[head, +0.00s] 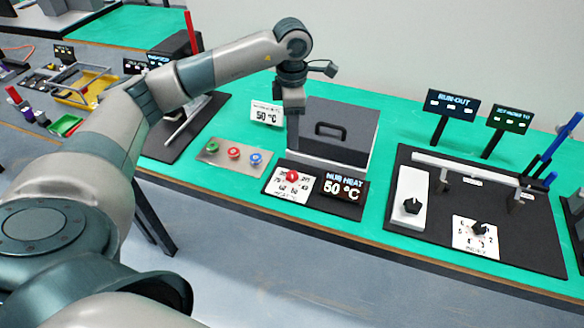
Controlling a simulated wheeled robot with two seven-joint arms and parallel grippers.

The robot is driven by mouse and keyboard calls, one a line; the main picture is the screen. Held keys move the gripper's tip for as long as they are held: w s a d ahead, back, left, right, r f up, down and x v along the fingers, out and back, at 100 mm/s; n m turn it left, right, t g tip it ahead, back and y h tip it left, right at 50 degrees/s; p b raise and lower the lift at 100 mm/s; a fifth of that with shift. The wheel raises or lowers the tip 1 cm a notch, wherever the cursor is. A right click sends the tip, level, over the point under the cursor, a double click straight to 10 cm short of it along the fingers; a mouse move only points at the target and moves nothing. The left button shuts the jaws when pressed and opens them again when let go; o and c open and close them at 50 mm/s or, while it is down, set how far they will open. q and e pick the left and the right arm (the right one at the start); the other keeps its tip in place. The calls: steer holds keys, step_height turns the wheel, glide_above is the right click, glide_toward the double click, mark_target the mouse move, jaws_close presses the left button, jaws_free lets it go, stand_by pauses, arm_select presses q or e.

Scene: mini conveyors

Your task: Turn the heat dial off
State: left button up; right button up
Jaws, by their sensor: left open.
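The heat dial (292,176) is a red knob on a white numbered plate labelled as heat, on the green bench. A black display (342,190) beside it reads "HUB HEAT 50 °C". My left gripper (292,110) points down, beyond and above the dial, in front of the left side of the dark box with a handle. It is open, apart from the dial and holds nothing that I can see. Its fingertips are small and hard to make out. The exact pointer setting of the dial is too small to read. My right gripper is not in view.
A dark lidded box (348,120) stands behind the dial. A plate of green, red and blue buttons (233,153) lies to the left. A white "50 °C" sign (267,113) stands near the gripper. A black board (530,225) with dials and a rail is at the right.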

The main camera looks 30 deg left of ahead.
mark_target(292, 174)
arm_select(q)
step_height(292, 174, down, 14)
steer(key=p, duration=0.4)
steer(key=shift+r, duration=0.2)
steer(key=shift+f+p, duration=0.35)
steer(key=shift+f, duration=0.3)
steer(key=shift+c, duration=0.4)
steer(key=c, duration=1)
